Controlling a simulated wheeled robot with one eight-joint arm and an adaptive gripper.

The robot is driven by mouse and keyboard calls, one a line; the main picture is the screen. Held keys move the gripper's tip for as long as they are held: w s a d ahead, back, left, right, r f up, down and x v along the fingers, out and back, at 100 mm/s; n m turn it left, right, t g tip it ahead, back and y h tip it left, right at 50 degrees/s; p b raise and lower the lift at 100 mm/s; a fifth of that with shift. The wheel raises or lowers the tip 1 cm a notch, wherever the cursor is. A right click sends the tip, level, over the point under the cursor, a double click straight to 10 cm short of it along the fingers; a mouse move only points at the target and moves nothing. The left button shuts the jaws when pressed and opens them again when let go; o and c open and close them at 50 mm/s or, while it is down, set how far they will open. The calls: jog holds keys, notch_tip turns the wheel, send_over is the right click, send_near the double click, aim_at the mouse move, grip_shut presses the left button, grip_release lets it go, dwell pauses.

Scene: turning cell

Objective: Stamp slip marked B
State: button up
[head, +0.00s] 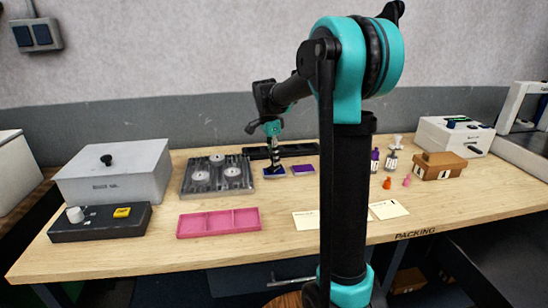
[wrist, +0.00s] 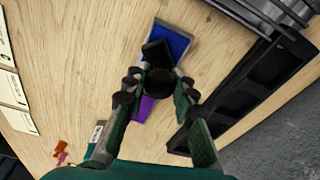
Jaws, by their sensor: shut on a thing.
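My gripper (wrist: 160,82) is shut on a dark stamp (wrist: 156,54), which has a round knob and a block-like base. In the wrist view the stamp overlaps the near end of a blue ink pad (wrist: 172,38); I cannot tell whether it touches. In the head view my gripper (head: 274,150) is above the blue pad (head: 274,172). A purple ink pad (head: 303,170) lies beside it, partly hidden by my fingers in the wrist view (wrist: 145,108). Pale slips (head: 307,221) and (head: 389,209) lie near the front edge; their marks are unreadable.
A pink tray (head: 218,223), a grey fixture plate (head: 217,175) and a black rail or tray (head: 300,150) are nearby. Small bottles (head: 391,161), orange (head: 387,183) and pink pieces, and a brown box (head: 440,167) stand right. Bare wood lies in front of the pads.

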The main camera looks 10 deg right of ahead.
jog(key=shift+r, duration=3.55)
